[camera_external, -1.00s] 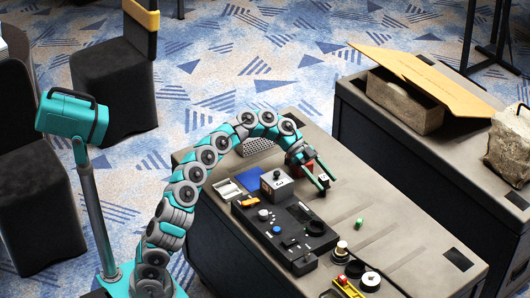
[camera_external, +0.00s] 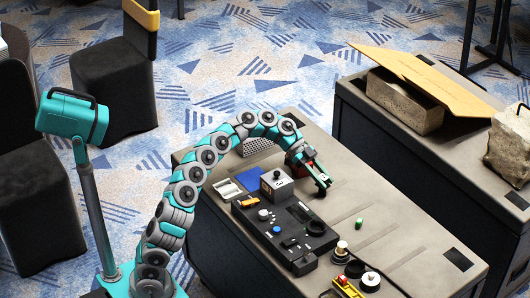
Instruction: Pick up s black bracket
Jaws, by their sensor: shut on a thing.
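My gripper (camera_external: 320,181) is over the near table, behind the black control panel, and points down toward the table top. Its fingers are closed together on a small dark thing, which I take to be the black bracket (camera_external: 322,190). The fingers hide most of it, so its shape is unclear. I cannot tell whether it touches the table.
A red block (camera_external: 294,158) is close behind the wrist. A green cylinder (camera_external: 359,224) stands to the right.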

